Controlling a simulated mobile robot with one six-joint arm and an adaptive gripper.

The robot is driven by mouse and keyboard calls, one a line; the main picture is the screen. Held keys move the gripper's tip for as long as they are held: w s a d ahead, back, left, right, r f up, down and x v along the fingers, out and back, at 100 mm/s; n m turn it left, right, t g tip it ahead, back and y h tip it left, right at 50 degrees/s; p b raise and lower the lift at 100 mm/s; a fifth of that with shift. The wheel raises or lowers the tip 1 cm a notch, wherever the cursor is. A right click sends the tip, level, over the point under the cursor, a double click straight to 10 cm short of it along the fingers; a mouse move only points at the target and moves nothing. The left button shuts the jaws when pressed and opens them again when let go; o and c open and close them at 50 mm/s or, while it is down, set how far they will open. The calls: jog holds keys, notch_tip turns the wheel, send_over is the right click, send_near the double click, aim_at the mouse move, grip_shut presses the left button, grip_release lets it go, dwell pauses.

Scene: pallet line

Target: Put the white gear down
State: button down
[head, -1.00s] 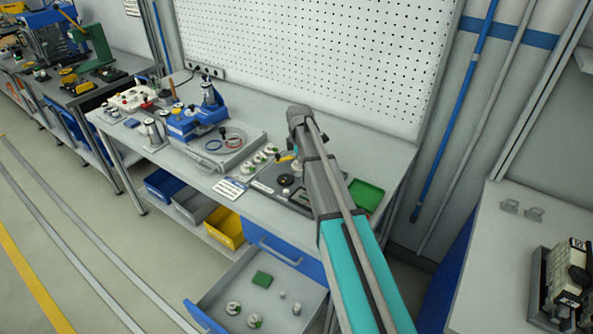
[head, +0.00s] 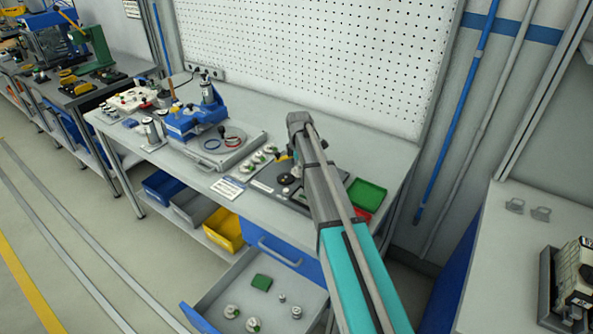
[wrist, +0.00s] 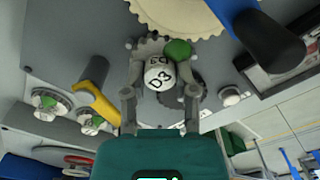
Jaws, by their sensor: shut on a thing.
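In the wrist view my gripper (wrist: 160,70) is shut around a round white part (wrist: 158,75) marked D3, with a green knob beside it. I take this part to be the white gear, but its teeth cannot be told apart clearly. A grey toothed rim shows just behind it, over the grey plate (wrist: 60,65). Whether the held part touches the plate cannot be told. In the head view my arm reaches over the workbench (head: 345,145) and mostly hides the gripper and what it holds.
A green tray (head: 368,194) is right of my arm. An open drawer (head: 205,310) with several parts juts out below.

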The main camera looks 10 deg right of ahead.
jog(key=shift+f, duration=0.15)
jog(key=shift+c, duration=2)
grip_release()
jog(key=shift+r, duration=0.25)
notch_tip(320, 180, up, 12)
jog(key=p, duration=1.2)
jog(key=shift+s, duration=0.1)
